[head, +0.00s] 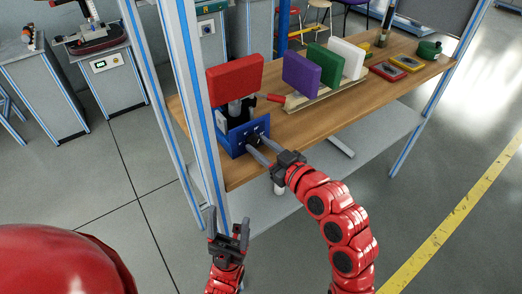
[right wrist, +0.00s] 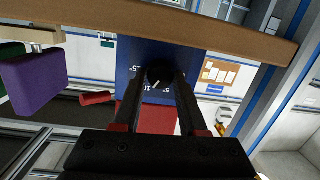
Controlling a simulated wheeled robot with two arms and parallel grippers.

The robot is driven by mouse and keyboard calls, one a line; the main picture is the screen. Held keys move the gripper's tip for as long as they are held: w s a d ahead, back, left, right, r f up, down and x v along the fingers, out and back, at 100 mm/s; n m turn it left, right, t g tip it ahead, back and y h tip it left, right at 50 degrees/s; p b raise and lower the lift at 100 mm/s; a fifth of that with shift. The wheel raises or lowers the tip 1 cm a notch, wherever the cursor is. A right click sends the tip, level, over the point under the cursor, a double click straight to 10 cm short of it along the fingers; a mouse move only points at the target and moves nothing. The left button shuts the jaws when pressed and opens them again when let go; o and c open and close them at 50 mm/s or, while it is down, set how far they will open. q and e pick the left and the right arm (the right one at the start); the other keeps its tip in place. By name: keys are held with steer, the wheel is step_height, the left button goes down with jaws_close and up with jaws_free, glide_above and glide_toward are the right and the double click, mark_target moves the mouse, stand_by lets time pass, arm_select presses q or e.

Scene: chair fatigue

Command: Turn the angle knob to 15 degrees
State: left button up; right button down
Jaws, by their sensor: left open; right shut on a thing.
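The black angle knob (right wrist: 158,76) sits on a blue panel (right wrist: 130,58) with white scale marks in the right wrist view. The knob's white pointer line slants; the exact angle cannot be read. My right gripper (head: 255,146) reaches the front of the blue box (head: 231,139) at the table's near left corner. Its fingers are shut on the knob, one on each side. My left gripper (head: 228,224) is open and empty, low in front of the table, apart from the box.
A red pad (head: 235,78) stands above the blue box. Purple (head: 300,75), green (head: 325,65) and white (head: 347,57) pads stand in a wooden rack on the table (head: 300,122). A blue-and-grey frame post (head: 190,90) rises close left of the box.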

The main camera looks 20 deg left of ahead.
steer(key=m, duration=0.2)
steer(key=shift+f+m, duration=0.2)
steer(key=shift+m, duration=0.1)
steer(key=m, duration=0.2)
steer(key=shift+m+y+b, duration=0.3)
steer(key=shift+y, duration=0.1)
steer(key=m, duration=0.3)
steer(key=shift+m+y+p, duration=0.45)
steer(key=shift+m+y, duration=0.05)
steer(key=shift+m, duration=1)
steer(key=shift+c, duration=2.3)
jaws_free()
